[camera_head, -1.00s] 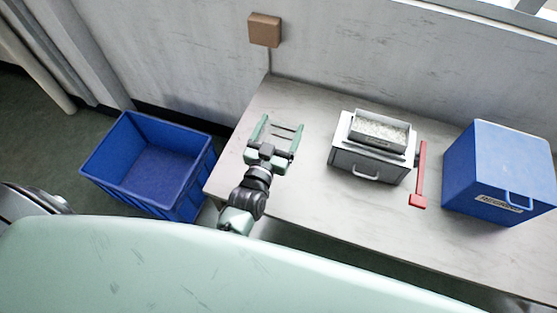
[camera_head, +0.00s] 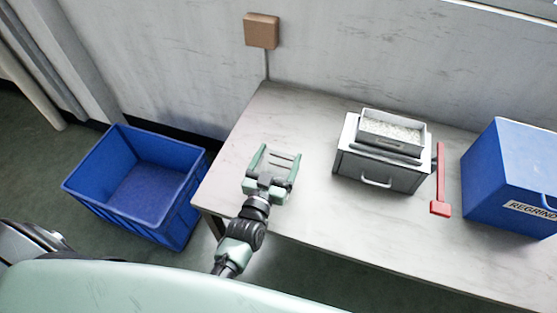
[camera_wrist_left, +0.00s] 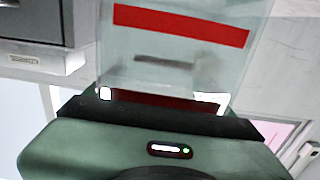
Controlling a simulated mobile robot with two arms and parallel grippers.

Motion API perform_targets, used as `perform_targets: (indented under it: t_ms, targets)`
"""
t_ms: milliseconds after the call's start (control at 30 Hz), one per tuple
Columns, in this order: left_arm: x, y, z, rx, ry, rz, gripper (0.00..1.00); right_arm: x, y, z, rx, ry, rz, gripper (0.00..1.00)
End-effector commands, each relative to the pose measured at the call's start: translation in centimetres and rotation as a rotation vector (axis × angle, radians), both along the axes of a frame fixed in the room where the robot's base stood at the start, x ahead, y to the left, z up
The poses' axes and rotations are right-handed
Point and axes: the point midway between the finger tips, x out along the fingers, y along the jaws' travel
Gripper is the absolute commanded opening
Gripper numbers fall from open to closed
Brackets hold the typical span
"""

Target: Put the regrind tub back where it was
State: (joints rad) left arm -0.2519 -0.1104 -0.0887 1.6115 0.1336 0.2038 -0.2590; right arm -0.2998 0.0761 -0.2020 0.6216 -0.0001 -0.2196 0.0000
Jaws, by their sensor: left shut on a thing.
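My left gripper (camera_head: 275,158) is over the left end of the bench, its two green fingers pointing toward the wall. It is shut on a clear thing with a red band, which fills the top middle of the left wrist view (camera_wrist_left: 180,50). In the head view this thing is hardly visible; only thin dark lines show between the fingers. I cannot tell whether it touches the bench. A blue box labelled REGRIND (camera_head: 510,170) stands at the right end of the bench, partly cut off by the picture edge. My right gripper is not in view.
A grey drawer unit (camera_head: 378,170) carries a tray of white pellets (camera_head: 392,132). A red T-shaped piece (camera_head: 440,185) lies to its right. An open blue bin (camera_head: 185,215) stands on the floor left of the bench (camera_head: 290,105). Bare bench surrounds the gripper.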

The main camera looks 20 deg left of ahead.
Motion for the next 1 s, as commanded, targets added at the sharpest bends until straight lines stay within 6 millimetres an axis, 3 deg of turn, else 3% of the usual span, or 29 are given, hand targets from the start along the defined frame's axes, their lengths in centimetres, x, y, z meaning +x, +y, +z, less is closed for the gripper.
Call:
perform_targets:
  t_ms: [233, 267, 300, 633, 767, 1000]
  targets:
    - [0.0, 0.0, -0.3, 0.0, -0.001, 0.0, 0.1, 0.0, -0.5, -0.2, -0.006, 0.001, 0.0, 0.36]
    - [0.0, 0.0, -0.2, 0.0, 0.0, 0.0, 0.89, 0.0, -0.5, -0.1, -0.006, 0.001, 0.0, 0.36]
    - [0.0, 0.0, -0.2, 0.0, 0.0, 0.0, 1.0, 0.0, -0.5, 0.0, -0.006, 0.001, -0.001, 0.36]
    - [0.0, 0.0, 0.4, 0.0, -0.001, 0.0, 1.0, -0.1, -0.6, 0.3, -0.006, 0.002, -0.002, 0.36]
    - [-1.9, 0.1, -0.1, 0.0, 0.003, 0.0, 1.0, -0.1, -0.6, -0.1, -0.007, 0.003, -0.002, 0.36]
    - [-7.2, 0.2, -0.1, -0.001, 0.004, -0.001, 1.0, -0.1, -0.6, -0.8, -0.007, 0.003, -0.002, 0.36]
